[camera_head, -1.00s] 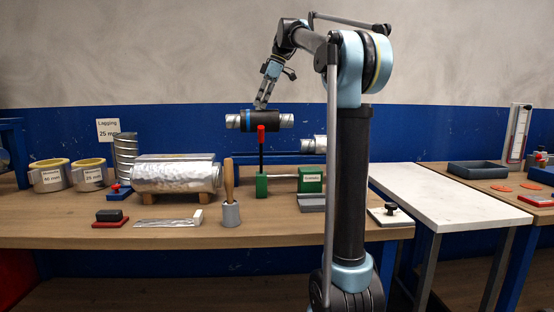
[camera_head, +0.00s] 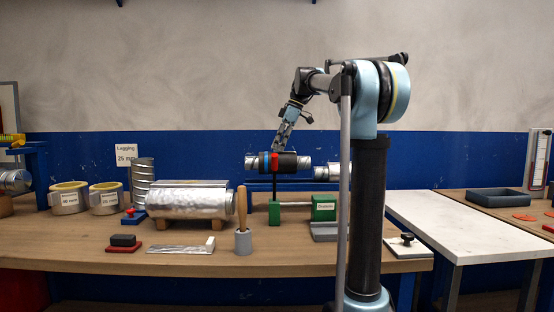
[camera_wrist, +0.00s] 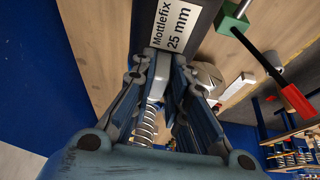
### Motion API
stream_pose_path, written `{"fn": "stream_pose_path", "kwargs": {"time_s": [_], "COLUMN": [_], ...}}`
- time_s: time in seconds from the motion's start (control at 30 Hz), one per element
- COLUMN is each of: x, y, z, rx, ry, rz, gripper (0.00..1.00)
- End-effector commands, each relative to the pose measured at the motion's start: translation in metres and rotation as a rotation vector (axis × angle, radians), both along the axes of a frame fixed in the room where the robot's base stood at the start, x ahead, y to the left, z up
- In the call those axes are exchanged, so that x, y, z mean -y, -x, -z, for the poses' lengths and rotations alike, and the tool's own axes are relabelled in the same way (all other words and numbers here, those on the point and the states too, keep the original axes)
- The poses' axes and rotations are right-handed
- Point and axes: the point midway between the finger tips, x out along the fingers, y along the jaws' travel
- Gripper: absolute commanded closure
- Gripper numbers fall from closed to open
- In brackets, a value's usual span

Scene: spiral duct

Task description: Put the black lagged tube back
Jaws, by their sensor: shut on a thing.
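The black lagged tube (camera_head: 290,162) has silver ends and a blue band. It is held level above the bench. My gripper (camera_head: 280,148) comes down on it from above and is shut on it. The red-tipped lever of a green clamp (camera_head: 275,212) stands in front of the tube and hides part of it. In the wrist view my fingers (camera_wrist: 163,72) are at the dark tube (camera_wrist: 143,28), by a white label reading "Mottlefix 25 mm". The lever also shows there at upper right. I cannot tell whether the tube touches anything beneath.
A silver duct (camera_head: 190,203) lies on wooden supports. Labelled rings (camera_head: 68,199) and a "Lagging 25 mm" sign (camera_head: 126,154) stand left. A wooden-handled tool (camera_head: 242,222) stands in front. A green block (camera_head: 324,207) and a silver tube (camera_head: 325,172) are right. A white tabletop (camera_head: 470,222) looks clear.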

Motion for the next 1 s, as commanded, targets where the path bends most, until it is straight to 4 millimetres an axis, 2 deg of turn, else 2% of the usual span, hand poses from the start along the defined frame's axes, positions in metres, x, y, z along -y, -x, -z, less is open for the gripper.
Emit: {"fn": "stream_pose_path", "kwargs": {"time_s": [0.33, 0.7, 0.73, 0.8, 1.0], "x": [0.0, -0.001, -0.001, -0.001, -0.002], "y": [0.0, 0.0, 0.0, 0.0, 0.0], "z": [0.038, 0.043, 0.043, 0.043, 0.043], "rx": [0.0, -0.001, -0.001, -0.001, 0.0], "ry": [0.0, 0.0, 0.0, 0.0, 0.0], "rz": [0.0, -0.001, -0.001, -0.001, -0.002], "gripper": [1.0, 1.0, 0.83, 0.67, 0.65]}}
